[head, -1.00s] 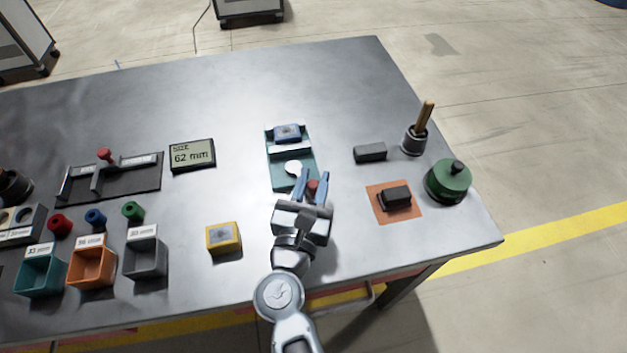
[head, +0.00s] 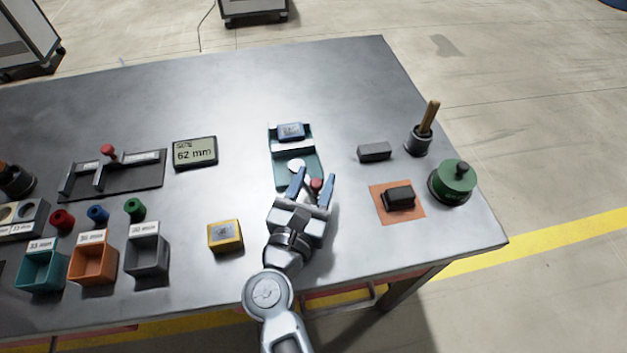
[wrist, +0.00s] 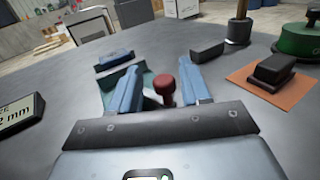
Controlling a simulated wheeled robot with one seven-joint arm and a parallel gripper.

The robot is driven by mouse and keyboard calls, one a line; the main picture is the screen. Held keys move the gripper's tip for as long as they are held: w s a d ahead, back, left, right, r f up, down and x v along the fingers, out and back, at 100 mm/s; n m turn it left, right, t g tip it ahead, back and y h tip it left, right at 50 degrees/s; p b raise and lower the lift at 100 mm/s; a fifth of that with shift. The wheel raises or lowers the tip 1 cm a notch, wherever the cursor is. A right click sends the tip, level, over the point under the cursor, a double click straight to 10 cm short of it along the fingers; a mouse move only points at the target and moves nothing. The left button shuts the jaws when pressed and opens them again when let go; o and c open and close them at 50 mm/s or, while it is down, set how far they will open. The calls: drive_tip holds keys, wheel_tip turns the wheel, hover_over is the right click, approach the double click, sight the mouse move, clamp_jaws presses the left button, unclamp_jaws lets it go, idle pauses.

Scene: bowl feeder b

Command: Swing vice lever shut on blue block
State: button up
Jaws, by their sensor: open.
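The vice (head: 311,174) has a teal base and stands in the middle of the table. The blue block (head: 291,132) sits at its far end, beyond a pale jaw bar; it also shows in the wrist view (wrist: 115,58). The vice lever ends in a red knob (head: 316,184), near a round white disc (head: 297,166) on the base. My gripper (head: 315,182) is open at the near end of the vice. In the wrist view the red knob (wrist: 163,84) stands between the two blue fingers, with a gap to each; whether either touches it cannot be told.
A yellow block (head: 225,236) lies left of my arm. A dark block on an orange mat (head: 412,213), a grey block (head: 374,151) and a green round weight (head: 454,180) are to the right. A display (head: 195,152) and a black fixture (head: 140,181) stand left.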

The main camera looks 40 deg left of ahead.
drive_tip(key=b+v, duration=0.1)
drive_tip(key=v, duration=0.6)
drive_tip(key=shift+s+d, duration=0.1)
drive_tip(key=shift+s, duration=0.3)
